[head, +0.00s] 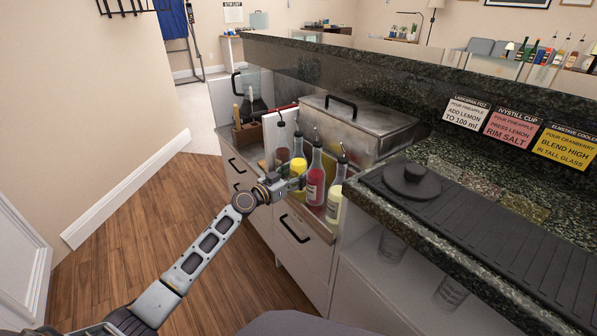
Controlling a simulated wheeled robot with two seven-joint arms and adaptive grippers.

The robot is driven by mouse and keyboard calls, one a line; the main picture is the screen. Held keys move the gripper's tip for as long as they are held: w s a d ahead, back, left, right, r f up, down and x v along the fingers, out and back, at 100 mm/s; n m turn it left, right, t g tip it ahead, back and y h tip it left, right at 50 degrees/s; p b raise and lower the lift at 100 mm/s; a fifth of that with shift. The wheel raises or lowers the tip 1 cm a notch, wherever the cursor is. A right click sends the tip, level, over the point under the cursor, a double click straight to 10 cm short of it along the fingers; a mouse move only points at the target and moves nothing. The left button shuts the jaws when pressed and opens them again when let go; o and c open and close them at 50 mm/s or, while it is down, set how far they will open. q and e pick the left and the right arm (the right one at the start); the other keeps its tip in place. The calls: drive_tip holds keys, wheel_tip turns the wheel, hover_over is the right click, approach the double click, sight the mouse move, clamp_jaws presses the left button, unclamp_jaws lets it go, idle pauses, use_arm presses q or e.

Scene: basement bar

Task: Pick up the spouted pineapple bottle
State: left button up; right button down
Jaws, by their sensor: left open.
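Several bottles with dark pour spouts stand in a row in a shelf at the counter's front. One holds bright yellow liquid (298,168), one is red (315,186), and one is pale yellow (334,205) at the right end. Another spouted bottle (281,155) stands at the left end. Their labels are too small to read, so I cannot tell which yellow one is pineapple. My left gripper (296,184) is open, just in front of the bright yellow and red bottles, hiding their lower parts. I cannot tell if it touches them. My right gripper is out of view.
A metal lidded bin (358,128) stands behind the bottles, and a wooden caddy (250,133) to their left. A black round lidded piece (412,180) sits on the counter at right. Glasses stand on the shelf below. The wooden floor (150,215) at left is clear.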

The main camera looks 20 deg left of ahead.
use_arm(q)
drive_tip(key=shift+w+d, duration=0.2)
drive_tip(key=shift+w, duration=0.25)
drive_tip(key=shift+d, duration=0.1)
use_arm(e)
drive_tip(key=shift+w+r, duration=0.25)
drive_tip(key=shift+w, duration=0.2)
use_arm(q)
drive_tip(key=c, duration=0.9)
drive_tip(key=shift+r, duration=0.1)
drive_tip(key=c, duration=0.3)
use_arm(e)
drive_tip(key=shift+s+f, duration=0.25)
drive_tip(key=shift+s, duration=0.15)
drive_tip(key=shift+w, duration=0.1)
